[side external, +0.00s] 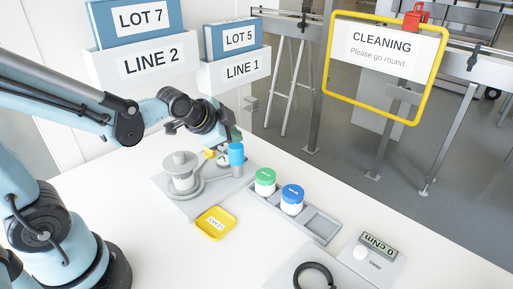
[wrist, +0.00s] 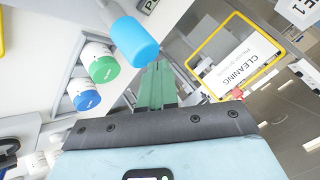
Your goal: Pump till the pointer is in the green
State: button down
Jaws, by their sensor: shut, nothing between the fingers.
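The pump unit stands on a grey plate (side external: 200,203), with a grey cylindrical body (side external: 182,172). A blue grip (side external: 236,154) stands at the plate's right side. It shows large in the wrist view (wrist: 135,42). My gripper (side external: 236,134), with green fingers, is just above the blue grip in the side view. In the wrist view my gripper's fingers (wrist: 158,75) are together and empty, beside the grip; whether they touch it is unclear.
A grey tray (side external: 322,226) holds a green-lidded jar (side external: 265,181) and a blue-lidded jar (side external: 292,199). A yellow dish (side external: 215,223) lies in front of the pump. LOT boxes and a cleaning sign stand behind.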

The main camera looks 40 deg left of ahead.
aim_at(233, 147)
jog(key=shift+f, duration=1.05)
dwell(0.9)
jog(key=shift+r, duration=0.1)
jog(key=shift+r, duration=1.5)
jog(key=shift+r, duration=0.1)
jog(key=shift+r, duration=2.9)
jog(key=shift+f, duration=3)
